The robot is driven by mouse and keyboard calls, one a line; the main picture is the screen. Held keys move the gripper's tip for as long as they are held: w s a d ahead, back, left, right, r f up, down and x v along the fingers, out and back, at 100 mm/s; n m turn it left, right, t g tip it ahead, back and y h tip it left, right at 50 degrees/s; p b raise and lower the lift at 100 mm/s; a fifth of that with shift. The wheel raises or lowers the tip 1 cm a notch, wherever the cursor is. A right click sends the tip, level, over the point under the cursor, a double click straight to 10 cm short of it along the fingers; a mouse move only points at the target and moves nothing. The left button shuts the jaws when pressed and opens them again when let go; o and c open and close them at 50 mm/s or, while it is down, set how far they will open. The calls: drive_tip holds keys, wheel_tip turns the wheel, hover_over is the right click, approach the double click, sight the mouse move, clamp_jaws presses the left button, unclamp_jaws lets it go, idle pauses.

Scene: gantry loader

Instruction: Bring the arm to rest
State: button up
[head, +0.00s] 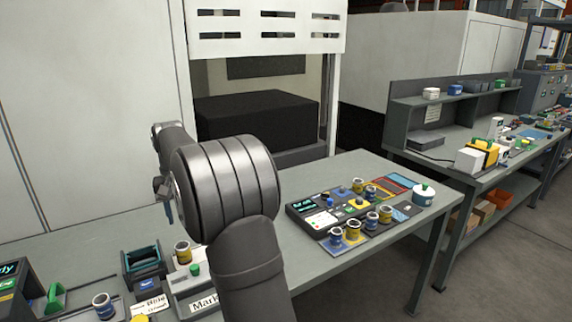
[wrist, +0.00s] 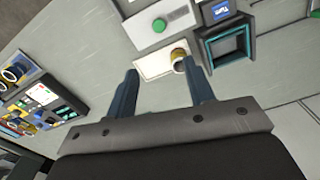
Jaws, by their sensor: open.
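My gripper (wrist: 163,92) shows in the wrist view with its two blue-grey fingers spread apart and nothing between them. Beyond the fingertips, a yellow and white cup-like part (wrist: 178,60) stands on a pale plate on the grey bench. In the head view my arm reaches up across the middle of the picture, over the bench. The gripper (head: 165,203) is mostly hidden behind my arm there, with only a small piece showing at its left.
A control panel with several blue and yellow cups (head: 352,232) stands on the bench (head: 300,270) to the right. A dark open box (head: 143,262) and small fixtures stand at the lower left. A white machine with an open bay (head: 262,70) is behind. Bare bench lies between.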

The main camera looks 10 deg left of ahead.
wheel_tip(320, 180, down, 18)
drive_tip(key=shift+r, duration=0.25)
drive_tip(key=shift+s, duration=0.1)
idle(0.5)
wheel_tip(320, 180, up, 17)
wheel_tip(320, 180, down, 17)
drive_tip(key=shift+d+f, duration=0.1)
drive_tip(key=shift+f, duration=0.05)
drive_tip(key=s+d, duration=0.6)
drive_tip(key=shift+r, duration=0.2)
wheel_tip(320, 180, up, 17)
drive_tip(key=w+a+f+n+t+y, duration=0.1)
drive_tip(key=w+f, duration=0.3)
drive_tip(key=f, duration=0.4)
drive_tip(key=shift+w+a+n+y, duration=0.15)
drive_tip(key=shift+a+n+y, duration=0.35)
drive_tip(key=shift+a, duration=0.4)
